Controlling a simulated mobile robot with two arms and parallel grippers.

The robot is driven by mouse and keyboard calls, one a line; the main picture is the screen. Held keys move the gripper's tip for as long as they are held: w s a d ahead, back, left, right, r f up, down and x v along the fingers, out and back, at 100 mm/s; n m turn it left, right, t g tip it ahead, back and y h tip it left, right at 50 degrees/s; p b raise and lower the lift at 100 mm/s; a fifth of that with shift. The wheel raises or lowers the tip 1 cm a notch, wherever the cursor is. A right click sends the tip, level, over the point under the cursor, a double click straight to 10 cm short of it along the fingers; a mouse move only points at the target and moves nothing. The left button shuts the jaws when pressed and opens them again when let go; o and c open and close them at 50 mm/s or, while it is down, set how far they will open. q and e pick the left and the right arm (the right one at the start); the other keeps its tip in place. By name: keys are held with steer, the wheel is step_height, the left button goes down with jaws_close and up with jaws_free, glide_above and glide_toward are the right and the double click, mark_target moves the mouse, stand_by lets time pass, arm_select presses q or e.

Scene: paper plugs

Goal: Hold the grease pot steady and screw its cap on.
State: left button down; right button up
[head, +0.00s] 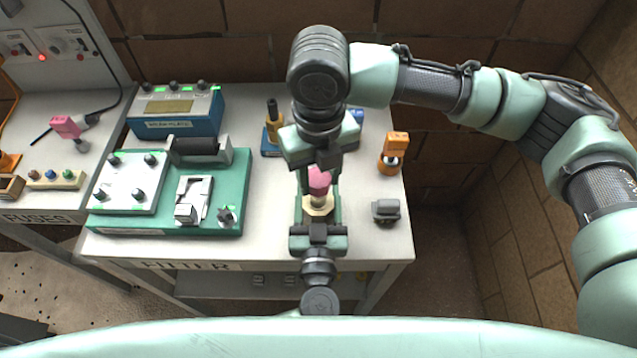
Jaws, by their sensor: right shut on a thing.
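The pink cap (319,179) is between the fingers of my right gripper (319,172), which comes down from above and is shut on it. The pale, many-sided grease pot (319,207) stands on the bench directly below the cap. The cap looks in line with the pot; whether they touch is hard to tell from above. My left gripper (319,212) reaches in from the near edge, with a finger on each side of the pot. Whether its fingers press on the pot cannot be made out.
The white bench (265,205) carries a green fixture (232,182) and blue box (176,112) at left. An orange-topped item (394,152) and a small grey block (386,210) stand at right. A brass-coloured fitting (273,122) is behind. Brick walls close the back and right.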

mark_target(318, 208)
steer(key=shift+f, duration=1.05)
steer(key=shift+f, duration=0.9)
steer(key=shift+f, duration=0.55)
